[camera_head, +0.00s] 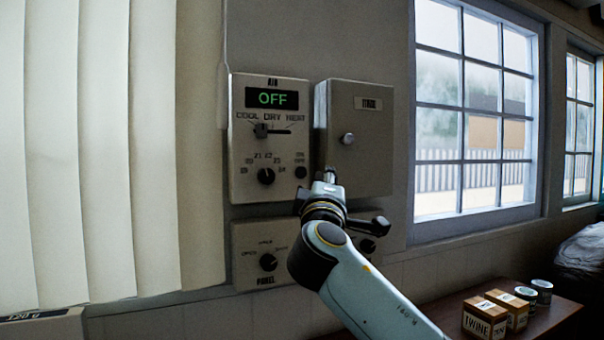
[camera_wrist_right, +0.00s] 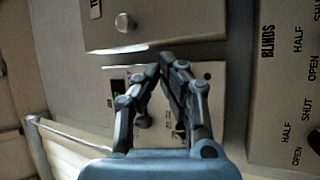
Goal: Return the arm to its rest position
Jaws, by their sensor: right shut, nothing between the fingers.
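The AIR panel (camera_head: 240,150) reads OFF in green and has a slider (camera_head: 261,130), a dial (camera_head: 266,176) and a small dark button (camera_head: 300,172). It is partly hidden behind the fingers in the right wrist view (camera_wrist_right: 215,105). My left gripper is not in view.
A closed grey box (camera_head: 382,150) with a round knob (camera_head: 347,139) stands out beside the AIR panel. A lower panel (camera_head: 245,240) has a dial; its neighbour is partly hidden by my arm. Blinds (camera_head: 90,150) hang left. Boxes (camera_head: 484,318) and cans (camera_head: 541,290) stand on a table at lower right.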

